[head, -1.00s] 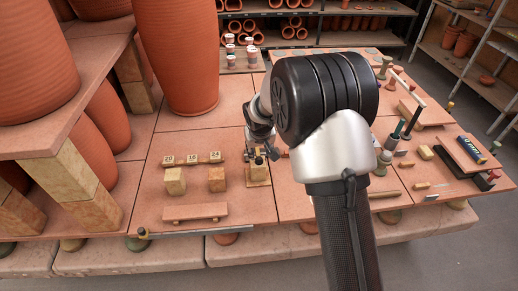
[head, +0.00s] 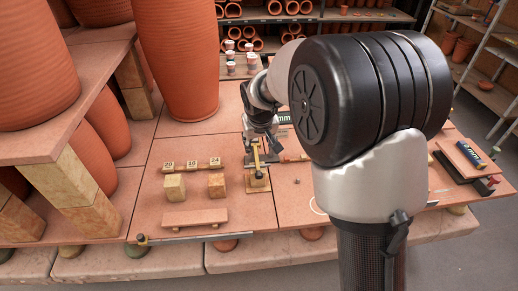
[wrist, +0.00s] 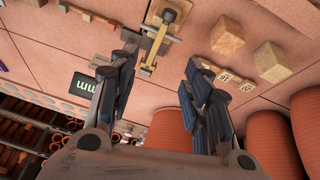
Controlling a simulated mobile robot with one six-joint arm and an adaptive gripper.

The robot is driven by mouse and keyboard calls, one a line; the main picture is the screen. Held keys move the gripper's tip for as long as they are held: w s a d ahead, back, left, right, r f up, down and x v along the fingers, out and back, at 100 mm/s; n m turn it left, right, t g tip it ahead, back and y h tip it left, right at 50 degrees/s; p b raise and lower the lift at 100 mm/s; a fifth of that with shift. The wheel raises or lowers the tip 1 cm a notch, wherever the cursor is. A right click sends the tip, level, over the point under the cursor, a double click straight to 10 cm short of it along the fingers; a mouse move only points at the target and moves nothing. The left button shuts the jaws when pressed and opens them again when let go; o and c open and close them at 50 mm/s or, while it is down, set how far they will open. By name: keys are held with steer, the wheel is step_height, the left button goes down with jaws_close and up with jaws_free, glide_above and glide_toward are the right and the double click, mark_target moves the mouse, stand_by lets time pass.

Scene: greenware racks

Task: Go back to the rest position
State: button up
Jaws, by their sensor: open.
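My gripper (head: 262,132) is open and empty. In the head view it is above and behind a wooden block (head: 258,184) with an upright brass-coloured piece (head: 257,160) on it. In the wrist view (wrist: 160,72) the two fingers stand wide apart. The brass-coloured piece (wrist: 153,52) shows beyond them, between their lines, and looks apart from both. My arm's dark elbow and pale link cover much of the right side of the bench in the head view.
Beside the block stand two wooden cubes (head: 175,187) (head: 216,184) and a strip with number tags (head: 191,164). A low clay board (head: 195,217) lies in front. A tall terracotta pot (head: 176,55) rises at left, by a loaded shelf. Lidded cups (head: 252,63) stand behind.

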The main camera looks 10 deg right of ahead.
steer(key=shift+v, duration=0.85)
steer(key=s+d+r, duration=0.3)
steer(key=s+r, duration=0.4)
steer(key=s, duration=0.1)
steer(key=s+d+r+m, duration=0.1)
steer(key=s+d, duration=0.1)
steer(key=s, duration=1.1)
steer(key=s+d+r, duration=0.1)
steer(key=s+d, duration=0.1)
steer(key=s, duration=1.1)
steer(key=shift+s+r+m, duration=0.4)
